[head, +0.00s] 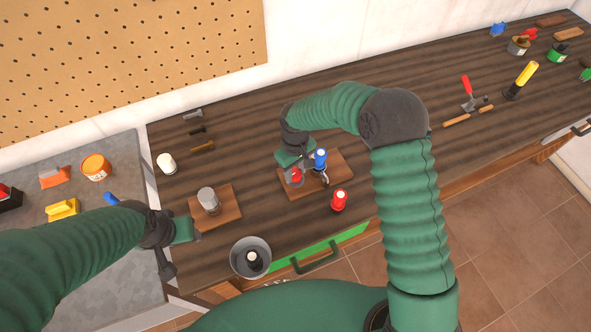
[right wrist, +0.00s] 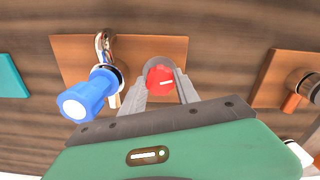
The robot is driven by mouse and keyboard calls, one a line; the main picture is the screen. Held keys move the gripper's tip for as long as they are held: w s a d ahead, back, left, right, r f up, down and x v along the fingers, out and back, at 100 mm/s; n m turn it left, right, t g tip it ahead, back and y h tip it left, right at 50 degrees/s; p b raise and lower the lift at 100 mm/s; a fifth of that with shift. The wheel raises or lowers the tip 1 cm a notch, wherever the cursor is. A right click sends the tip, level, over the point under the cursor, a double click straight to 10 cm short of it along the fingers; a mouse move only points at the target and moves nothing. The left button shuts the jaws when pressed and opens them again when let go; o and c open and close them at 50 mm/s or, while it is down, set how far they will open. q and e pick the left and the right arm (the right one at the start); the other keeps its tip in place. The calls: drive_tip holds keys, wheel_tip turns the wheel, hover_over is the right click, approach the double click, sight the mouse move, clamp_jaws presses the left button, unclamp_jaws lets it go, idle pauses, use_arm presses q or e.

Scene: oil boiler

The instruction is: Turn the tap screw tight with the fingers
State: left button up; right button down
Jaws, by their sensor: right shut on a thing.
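The tap screw with a red cap (right wrist: 161,78) stands on a wooden board (right wrist: 178,48). A white line marks the cap. My right gripper (head: 292,180) is over the board, and in the right wrist view its two fingers are shut around the sides of the red cap. The red part also shows in the head view (head: 297,174), partly covered by the gripper. A tap with a blue handle (right wrist: 88,97) and a metal spout is beside it on the same board. My left gripper (head: 184,230) is at the left, away from the tap; its fingers are unclear.
A red bottle (head: 339,200) stands in front of the board. A second board (head: 226,204) with a grey cylinder (head: 208,198) is at the left, near a grey pot (head: 250,257). Hand tools lie at the far right. The middle of the bench behind the arm is clear.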

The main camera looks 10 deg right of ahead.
drive_tip(key=shift+w+r, duration=0.1)
drive_tip(key=shift+w, duration=0.05)
drive_tip(key=shift+m, duration=0.7)
drive_tip(key=m+b, duration=0.1)
drive_tip(key=m, duration=0.2)
drive_tip(key=shift+w, duration=0.1)
drive_tip(key=m, duration=0.5)
drive_tip(key=shift+r+m, duration=0.15)
drive_tip(key=shift+m, duration=0.25)
drive_tip(key=m+p, duration=0.1)
drive_tip(key=m, duration=0.4)
drive_tip(key=m+p, duration=0.1)
drive_tip(key=m, duration=0.5)
drive_tip(key=shift+w, duration=0.1)
